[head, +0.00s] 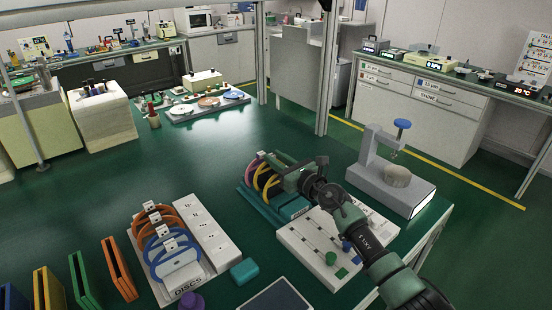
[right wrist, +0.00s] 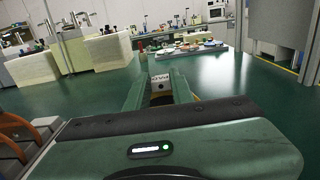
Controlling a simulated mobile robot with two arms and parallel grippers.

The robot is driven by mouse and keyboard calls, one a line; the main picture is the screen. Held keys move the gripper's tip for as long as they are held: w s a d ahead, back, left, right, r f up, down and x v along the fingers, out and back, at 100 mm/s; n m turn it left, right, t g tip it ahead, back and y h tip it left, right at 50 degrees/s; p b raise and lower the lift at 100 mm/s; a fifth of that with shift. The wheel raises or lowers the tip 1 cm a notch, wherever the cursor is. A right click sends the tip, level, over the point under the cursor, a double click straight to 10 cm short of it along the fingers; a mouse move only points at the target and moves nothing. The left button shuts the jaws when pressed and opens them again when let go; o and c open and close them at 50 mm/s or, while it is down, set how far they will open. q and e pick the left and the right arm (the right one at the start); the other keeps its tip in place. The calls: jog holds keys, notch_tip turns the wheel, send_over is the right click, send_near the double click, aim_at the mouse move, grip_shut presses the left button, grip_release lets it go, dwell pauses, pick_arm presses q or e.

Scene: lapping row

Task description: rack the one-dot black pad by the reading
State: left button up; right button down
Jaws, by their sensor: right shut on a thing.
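My right gripper (head: 283,162) reaches in over the teal rack (head: 248,203), which holds hoop-like pads, yellow (head: 262,180) and pink (head: 252,163). In the right wrist view the gripper (right wrist: 160,88) is shut on a piece with a light grey tagged top (right wrist: 160,80) and a dark part below. I take it for the black pad; its dots are too small to count. A grey gauge (head: 368,182) with a blue knob and a round pale block stands right of the rack; its lit front display (head: 423,204) is unreadable. My left gripper is not in view.
Coloured upright frames (head: 118,268) line the front left.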

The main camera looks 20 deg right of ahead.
jog(key=shift+r+p, duration=1)
jog(key=shift+r, duration=0.35)
dwell(0.9)
jog(key=shift+f+b, duration=1.5)
jog(key=shift+f, duration=0.3)
